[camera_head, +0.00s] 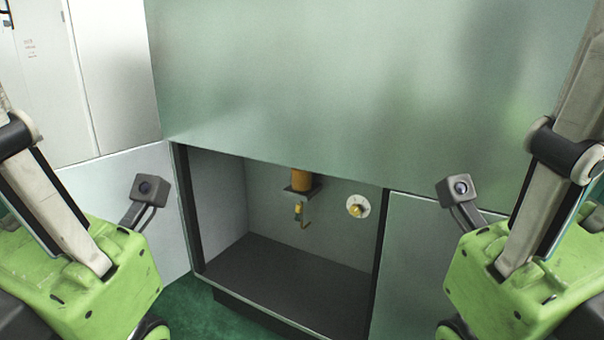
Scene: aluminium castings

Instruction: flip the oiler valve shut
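The oiler (301,178) is an amber cylinder on a dark bracket (302,190), on the back wall of an open cabinet bay. Below it hangs a small brass valve (299,210) with a thin bent lever or spout at its lower end; it is too small to tell which, or how the valve is set. My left arm comes in at the lower left and my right arm at the lower right. Both are outside the bay and apart from the oiler. Their gripper fingers are out of the frame, below its lower edge.
A round pale dial with a yellow centre (357,207) is on the back wall right of the oiler. The bay floor (285,282) is dark and clear.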

